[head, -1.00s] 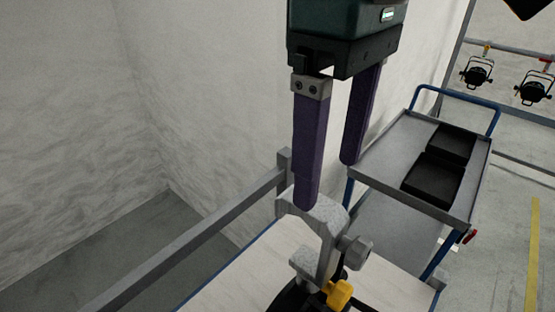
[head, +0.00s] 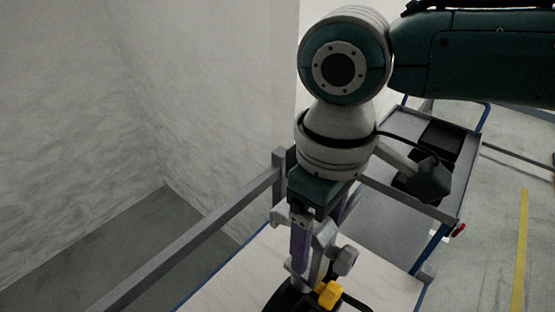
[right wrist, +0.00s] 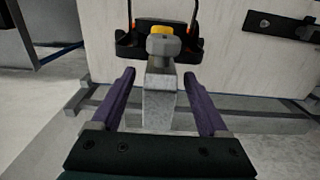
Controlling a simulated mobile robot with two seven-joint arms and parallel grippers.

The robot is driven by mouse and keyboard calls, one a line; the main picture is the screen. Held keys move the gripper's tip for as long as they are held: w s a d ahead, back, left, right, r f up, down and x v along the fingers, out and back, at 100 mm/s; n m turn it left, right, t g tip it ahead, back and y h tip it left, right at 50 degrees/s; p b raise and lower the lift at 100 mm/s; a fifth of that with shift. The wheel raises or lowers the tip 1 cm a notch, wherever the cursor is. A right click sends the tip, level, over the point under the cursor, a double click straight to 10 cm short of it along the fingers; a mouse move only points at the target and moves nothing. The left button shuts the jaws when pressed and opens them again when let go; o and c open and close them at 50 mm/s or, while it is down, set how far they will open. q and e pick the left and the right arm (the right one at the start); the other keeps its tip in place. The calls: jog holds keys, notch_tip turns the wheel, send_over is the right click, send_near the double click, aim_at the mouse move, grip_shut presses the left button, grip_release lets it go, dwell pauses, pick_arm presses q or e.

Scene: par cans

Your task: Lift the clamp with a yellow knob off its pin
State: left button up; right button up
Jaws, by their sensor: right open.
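The grey metal clamp (head: 324,238) stands upright at the bottom centre of the head view. Its yellow knob (head: 328,294) is low on its right side, with a grey bolt head (head: 344,260) above it. In the right wrist view the clamp (right wrist: 159,100) runs between my fingers, with the yellow knob (right wrist: 161,30) beyond. My right gripper (head: 317,243) points down over the clamp. In the right wrist view its purple fingers (right wrist: 158,76) are open, one each side, with gaps to the clamp. The pin is hidden. My left gripper is out of view.
A black fixture (head: 287,299) is beneath the clamp, by a pale board (head: 235,275). A grey rail (head: 190,239) runs along the left. A blue-handled cart (head: 395,195) with black items (head: 440,142) is behind right, partly covered by my arm. Open floor lies at right.

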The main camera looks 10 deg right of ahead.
jog(key=shift+c, duration=0.4)
grip_shut()
dwell(0.4)
